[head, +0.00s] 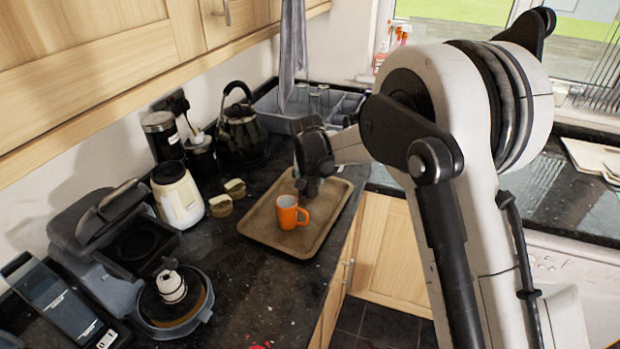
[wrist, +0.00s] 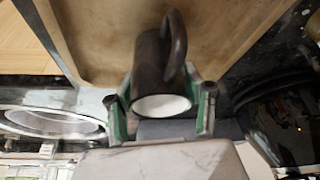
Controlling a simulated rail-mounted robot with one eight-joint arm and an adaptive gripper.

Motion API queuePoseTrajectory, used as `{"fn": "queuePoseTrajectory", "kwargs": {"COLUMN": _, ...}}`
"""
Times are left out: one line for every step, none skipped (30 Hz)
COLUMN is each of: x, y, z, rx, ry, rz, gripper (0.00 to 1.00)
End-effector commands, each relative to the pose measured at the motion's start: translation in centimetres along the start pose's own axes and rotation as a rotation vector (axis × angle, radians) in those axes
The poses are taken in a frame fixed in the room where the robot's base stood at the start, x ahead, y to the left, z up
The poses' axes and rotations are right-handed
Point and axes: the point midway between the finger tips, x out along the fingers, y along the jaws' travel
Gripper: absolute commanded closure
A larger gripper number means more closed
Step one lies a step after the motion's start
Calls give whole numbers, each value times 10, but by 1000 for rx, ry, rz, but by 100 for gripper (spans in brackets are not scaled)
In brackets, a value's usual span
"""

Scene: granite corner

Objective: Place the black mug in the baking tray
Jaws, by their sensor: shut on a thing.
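The black mug (wrist: 148,70) is between the two fingers of my gripper (wrist: 162,108) in the wrist view, with its handle toward the top and a pale round end facing the camera. My gripper is shut on it. The baking tray (head: 265,236) is tan and shallow, lying on the dark counter in the head view. My gripper (head: 311,186) is over the tray's far right part there, and the mug is hard to tell from the dark gripper. The tray (wrist: 90,30) fills the wrist view's upper part behind the mug. Clearance between mug and tray cannot be told.
The tray's left part is clear. A cream jar (head: 177,197), two small tan pots and a black kettle (head: 242,135) stand to the left. A grey dish rack (head: 335,105) is behind.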

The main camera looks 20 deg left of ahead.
Motion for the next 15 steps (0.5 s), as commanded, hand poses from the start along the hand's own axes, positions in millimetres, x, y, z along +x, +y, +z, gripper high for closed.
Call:
{"fn": "queuePoseTrajectory", "kwargs": {"x": 0, "y": 0, "z": 0, "rx": 0, "ry": 0, "rz": 0, "gripper": 88}}
{"fn": "queuePoseTrajectory", "kwargs": {"x": 0, "y": 0, "z": 0, "rx": 0, "ry": 0, "rz": 0, "gripper": 88}}
{"fn": "queuePoseTrajectory", "kwargs": {"x": 2, "y": 0, "z": 1, "rx": 0, "ry": 0, "rz": 0, "gripper": 88}}
{"fn": "queuePoseTrajectory", "kwargs": {"x": 2, "y": 0, "z": 1, "rx": 0, "ry": 0, "rz": 0, "gripper": 88}}
{"fn": "queuePoseTrajectory", "kwargs": {"x": 3, "y": 0, "z": 1, "rx": 0, "ry": 0, "rz": 0, "gripper": 88}}
{"fn": "queuePoseTrajectory", "kwargs": {"x": 4, "y": 0, "z": 2, "rx": 0, "ry": 0, "rz": 0, "gripper": 88}}
{"fn": "queuePoseTrajectory", "kwargs": {"x": 3, "y": 0, "z": 2, "rx": 0, "ry": 0, "rz": 0, "gripper": 51}}
{"fn": "queuePoseTrajectory", "kwargs": {"x": 3, "y": 0, "z": 1, "rx": 0, "ry": 0, "rz": 0, "gripper": 47}}
{"fn": "queuePoseTrajectory", "kwargs": {"x": 3, "y": 0, "z": 1, "rx": 0, "ry": 0, "rz": 0, "gripper": 42}}
{"fn": "queuePoseTrajectory", "kwargs": {"x": 3, "y": 0, "z": 1, "rx": 0, "ry": 0, "rz": 0, "gripper": 38}}
{"fn": "queuePoseTrajectory", "kwargs": {"x": 3, "y": 0, "z": 1, "rx": 0, "ry": 0, "rz": 0, "gripper": 36}}
{"fn": "queuePoseTrajectory", "kwargs": {"x": 3, "y": 0, "z": 1, "rx": 0, "ry": 0, "rz": 0, "gripper": 36}}
{"fn": "queuePoseTrajectory", "kwargs": {"x": 3, "y": 0, "z": 1, "rx": 0, "ry": 0, "rz": 0, "gripper": 36}}
{"fn": "queuePoseTrajectory", "kwargs": {"x": 3, "y": 0, "z": 1, "rx": 0, "ry": 0, "rz": 0, "gripper": 36}}
{"fn": "queuePoseTrajectory", "kwargs": {"x": 3, "y": 0, "z": 1, "rx": 0, "ry": 0, "rz": 0, "gripper": 36}}
